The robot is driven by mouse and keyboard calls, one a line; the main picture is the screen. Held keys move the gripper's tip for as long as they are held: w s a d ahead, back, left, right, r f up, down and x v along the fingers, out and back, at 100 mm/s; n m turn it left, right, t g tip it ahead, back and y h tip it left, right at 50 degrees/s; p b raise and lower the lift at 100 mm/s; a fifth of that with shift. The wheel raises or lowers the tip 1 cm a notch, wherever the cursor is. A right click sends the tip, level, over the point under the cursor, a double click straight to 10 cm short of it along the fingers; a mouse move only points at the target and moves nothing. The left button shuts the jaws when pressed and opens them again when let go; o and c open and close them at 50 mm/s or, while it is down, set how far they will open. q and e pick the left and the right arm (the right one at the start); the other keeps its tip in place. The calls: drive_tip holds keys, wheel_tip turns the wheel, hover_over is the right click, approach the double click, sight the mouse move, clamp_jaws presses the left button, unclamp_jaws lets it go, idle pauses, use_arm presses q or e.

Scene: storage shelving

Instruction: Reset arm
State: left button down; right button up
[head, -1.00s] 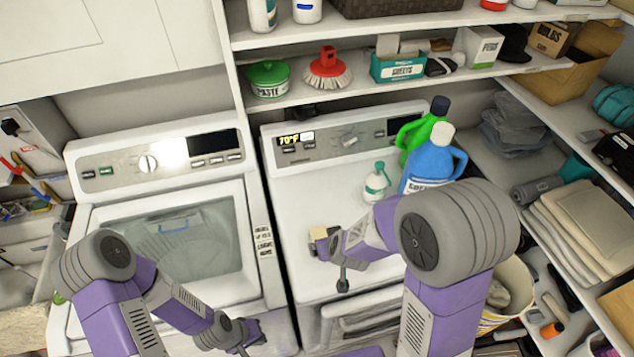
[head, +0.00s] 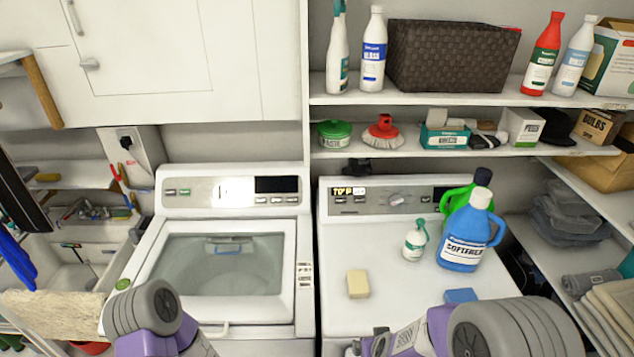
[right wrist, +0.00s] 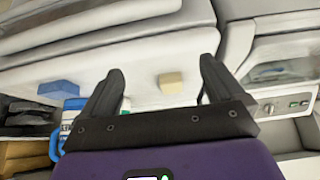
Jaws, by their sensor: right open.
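My right gripper (head: 367,343) is at the bottom edge of the head view, in front of the dryer. In the right wrist view its two dark fingers are spread, with nothing clasped between them (right wrist: 160,82). A yellow sponge (head: 358,284) lies on the white dryer top (head: 400,290), apart from the gripper; it also shows beyond the fingers in the wrist view (right wrist: 171,83). A blue sponge (head: 461,295) lies to its right, partly hidden by my right arm. My left arm shows at lower left, but its gripper is out of frame.
A small white spray bottle (head: 414,243), a blue jug (head: 464,240) and a green jug (head: 455,203) stand on the dryer's right side. A washer (head: 225,262) stands to the left. Loaded shelves (head: 430,155) run above, and a side shelf (head: 565,255) borders the right.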

wheel_tip(320, 180, down, 9)
drive_tip(key=g+b, duration=0.2)
drive_tip(key=b, duration=0.1)
use_arm(q)
wheel_tip(320, 180, down, 12)
drive_tip(key=w+b, duration=0.1)
drive_tip(key=b, duration=0.7)
drive_tip(key=shift+w+f, duration=0.2)
drive_tip(key=shift+w, duration=0.1)
use_arm(e)
drive_tip(key=s+a+f+m+g+y, duration=0.1)
drive_tip(key=s+a+f+y, duration=0.1)
drive_tip(key=s+f, duration=0.4)
drive_tip(key=s+a+f+m+g+y, duration=0.2)
drive_tip(key=s+f, duration=0.4)
drive_tip(key=f, duration=0.9)
drive_tip(key=shift+a+g, duration=0.3)
drive_tip(key=shift+a, duration=0.15)
drive_tip(key=shift+c, duration=0.2)
